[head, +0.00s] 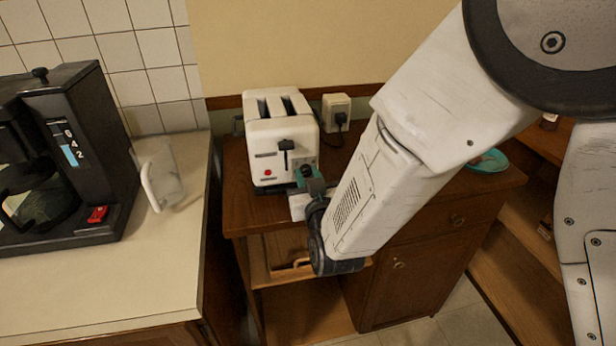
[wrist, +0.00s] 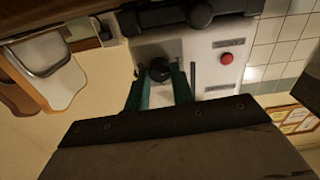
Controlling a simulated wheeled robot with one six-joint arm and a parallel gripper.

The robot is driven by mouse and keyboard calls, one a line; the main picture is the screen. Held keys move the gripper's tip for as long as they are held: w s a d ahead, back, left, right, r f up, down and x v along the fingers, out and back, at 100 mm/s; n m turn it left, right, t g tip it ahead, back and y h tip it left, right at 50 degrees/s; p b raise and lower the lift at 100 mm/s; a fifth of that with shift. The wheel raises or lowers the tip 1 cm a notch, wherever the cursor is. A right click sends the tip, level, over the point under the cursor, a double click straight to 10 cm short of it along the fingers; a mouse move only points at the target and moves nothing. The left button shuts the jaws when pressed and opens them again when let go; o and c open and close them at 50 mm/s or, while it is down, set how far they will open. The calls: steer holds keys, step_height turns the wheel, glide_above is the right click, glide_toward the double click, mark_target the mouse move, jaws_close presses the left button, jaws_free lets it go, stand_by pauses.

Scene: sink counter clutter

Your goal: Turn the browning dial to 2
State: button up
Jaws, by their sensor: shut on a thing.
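A white two-slot toaster (head: 277,125) stands on the wooden cabinet, with a black lever and a red button on its front. The red button also shows in the wrist view (wrist: 226,58). My gripper (head: 307,172) is at the lower right of the toaster's front. In the wrist view its green fingers (wrist: 160,80) are shut on the black browning dial (wrist: 159,69), one finger on each side. The dial's setting and any numbers around it cannot be read.
A wall outlet with a plug (head: 337,112) is behind the toaster. A teal dish (head: 490,161) lies at the cabinet's right end, beyond my arm.

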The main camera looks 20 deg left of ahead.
steer(key=m, duration=0.8)
steer(key=shift+d+m, duration=0.1)
steer(key=shift+m, duration=0.2)
stand_by(0.3)
steer(key=o, duration=1)
steer(key=shift+s, duration=0.1)
steer(key=v, duration=0.7)
steer(key=shift+s+d, duration=0.2)
steer(key=shift+d, duration=0.05)
